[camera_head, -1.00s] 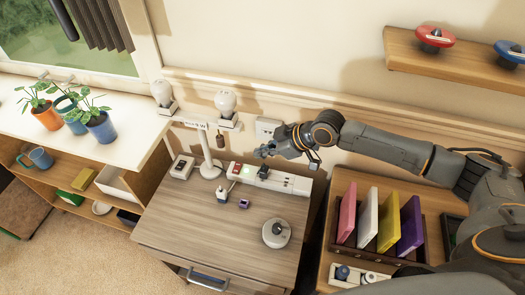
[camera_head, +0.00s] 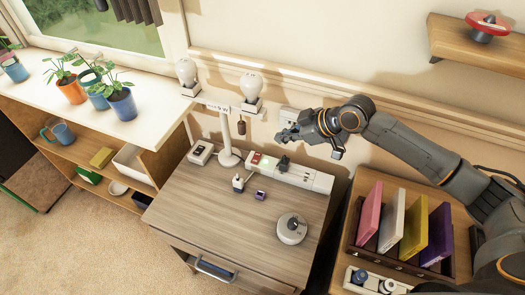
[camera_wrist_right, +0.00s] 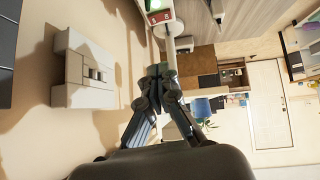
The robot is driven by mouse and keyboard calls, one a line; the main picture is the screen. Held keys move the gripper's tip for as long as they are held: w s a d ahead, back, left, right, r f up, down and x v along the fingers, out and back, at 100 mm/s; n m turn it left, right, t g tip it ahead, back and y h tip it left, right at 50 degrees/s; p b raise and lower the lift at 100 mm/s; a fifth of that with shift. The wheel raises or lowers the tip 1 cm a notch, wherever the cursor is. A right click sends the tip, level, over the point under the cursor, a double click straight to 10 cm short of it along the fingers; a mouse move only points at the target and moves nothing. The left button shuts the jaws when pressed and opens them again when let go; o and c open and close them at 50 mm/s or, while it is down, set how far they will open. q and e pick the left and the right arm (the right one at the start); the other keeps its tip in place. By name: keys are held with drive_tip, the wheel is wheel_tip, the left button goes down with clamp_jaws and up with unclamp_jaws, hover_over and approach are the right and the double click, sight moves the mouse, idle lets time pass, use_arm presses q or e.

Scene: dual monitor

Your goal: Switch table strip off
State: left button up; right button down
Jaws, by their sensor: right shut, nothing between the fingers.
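The white table strip (camera_head: 305,177) lies along the back of the wooden table. A red switch area (camera_head: 256,158) is at its left end and a black plug (camera_head: 283,163) sits in it. My right gripper (camera_head: 286,136) is shut and empty, above and behind the strip near the wall, apart from it. In the right wrist view, the shut fingers (camera_wrist_right: 160,72) point towards a white block with a green panel and a red panel (camera_wrist_right: 160,16), which appears to be the strip's end. My left gripper is not in view.
A lamp stand (camera_head: 227,150) and a white switch box (camera_head: 200,152) stand left of the strip. A white adapter (camera_head: 238,184), a small purple item (camera_head: 260,195) and a round knob device (camera_head: 291,229) are on the table. A wall socket (camera_wrist_right: 90,75) is beside the gripper.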

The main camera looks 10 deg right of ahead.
hover_over(257, 154)
drive_tip(key=s+d, duration=0.1)
drive_tip(key=s, duration=0.1)
wheel_tip(257, 154, down, 7)
drive_tip(key=shift+r, duration=0.1)
drive_tip(key=f, duration=0.3)
drive_tip(key=shift+w+d+f, duration=0.15)
drive_tip(key=shift+w+d, duration=0.05)
drive_tip(key=shift+f, duration=0.4)
drive_tip(key=shift+w+d+f+b, duration=0.1)
drive_tip(key=shift+f+b, duration=0.25)
drive_tip(key=shift+b, duration=0.05)
drive_tip(key=shift+r, duration=0.15)
drive_tip(key=shift+s+a+r+p, duration=0.15)
drive_tip(key=shift+s+a+p, duration=0.3)
drive_tip(key=shift+s+p, duration=0.45)
drive_tip(key=shift+w, duration=0.25)
